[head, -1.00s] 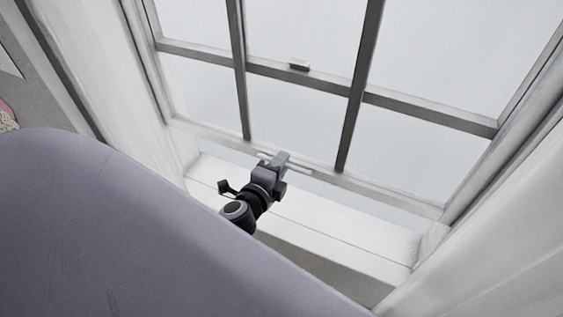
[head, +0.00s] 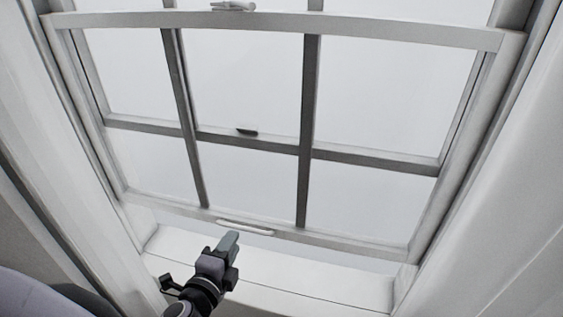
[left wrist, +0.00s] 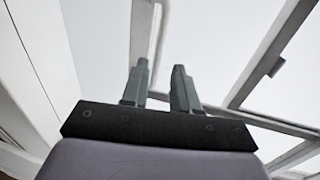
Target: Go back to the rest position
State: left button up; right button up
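My left gripper (head: 228,242) reaches up from the bottom of the head view, in front of a window. Its two grey fingers show in the left wrist view (left wrist: 160,88), apart with an empty gap between them. In the head view its tips are just below the white bar handle (head: 246,228) on the window's bottom rail (head: 345,241). The handle shows nearly whole. I cannot tell the exact depth between tips and handle. My right gripper is not in view.
The white windowsill (head: 310,283) lies below the window, with a thin pale grey strip between rail and sill. White side walls of the window recess stand left (head: 45,110) and right (head: 520,190). A small dark latch (head: 247,131) sits on a crossbar.

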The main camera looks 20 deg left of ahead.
pick_arm(q)
jog(key=s+d+f+n+g+h, duration=0.5)
jog(key=s+d+f+n, duration=0.3)
jog(key=s+f+n, duration=0.3)
jog(key=shift+s+d+f+n, duration=0.15)
jog(key=shift+s+f+n, duration=0.25)
jog(key=shift+n, duration=1.1)
jog(key=shift+r, duration=0.1)
dwell(0.5)
